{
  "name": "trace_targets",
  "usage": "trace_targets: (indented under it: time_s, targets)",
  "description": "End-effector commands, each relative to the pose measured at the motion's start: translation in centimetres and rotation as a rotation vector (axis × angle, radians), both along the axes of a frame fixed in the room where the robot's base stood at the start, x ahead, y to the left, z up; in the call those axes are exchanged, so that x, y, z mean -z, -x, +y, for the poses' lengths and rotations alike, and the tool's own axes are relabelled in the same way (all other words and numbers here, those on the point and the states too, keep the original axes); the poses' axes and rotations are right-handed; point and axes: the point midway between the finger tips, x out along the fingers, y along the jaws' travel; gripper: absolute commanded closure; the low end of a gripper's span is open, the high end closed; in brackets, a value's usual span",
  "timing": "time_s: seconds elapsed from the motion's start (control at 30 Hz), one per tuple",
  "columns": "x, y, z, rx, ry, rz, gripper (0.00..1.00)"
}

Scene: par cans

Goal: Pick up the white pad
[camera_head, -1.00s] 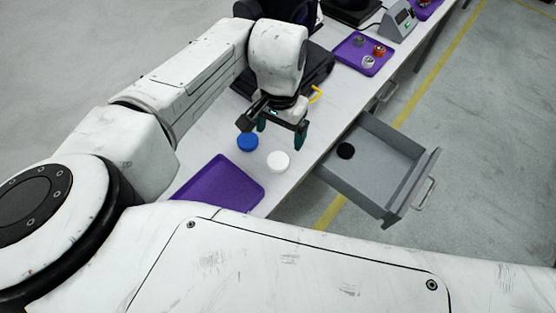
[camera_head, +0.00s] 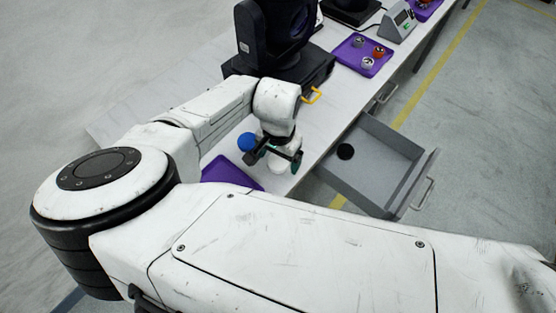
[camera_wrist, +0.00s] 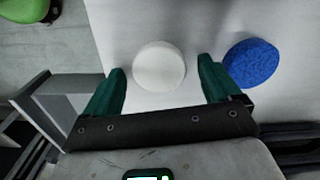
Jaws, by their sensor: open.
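The white pad (camera_wrist: 159,66) is a round disc lying on the white table in the wrist view. It shows just beyond and between the two green fingertips of my gripper (camera_wrist: 160,82), which is open with nothing held. In the head view my gripper (camera_head: 273,160) is low over the table and hides most or all of the pad. Whether the fingers touch the pad I cannot tell.
A blue pad (camera_wrist: 250,63) lies close beside the right finger; it also shows in the head view (camera_head: 247,141). A purple tray (camera_head: 229,173) lies near my arm. An open grey drawer (camera_head: 372,188) holding a black disc (camera_head: 345,151) juts out right. A black stage light (camera_head: 279,42) stands behind.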

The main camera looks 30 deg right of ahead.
Motion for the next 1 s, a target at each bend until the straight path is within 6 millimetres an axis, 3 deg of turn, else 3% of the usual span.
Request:
trace_targets:
  time_s: [0.13,0.73,1.0]
  targets:
    - [0.0,0.0,-0.01,0.0,0.0,0.0,0.12]
    - [-0.03,0.01,-0.03,0.0,0.0,0.0,0.69]
    - [-0.13,0.01,-0.03,0.0,0.001,0.0,0.69]
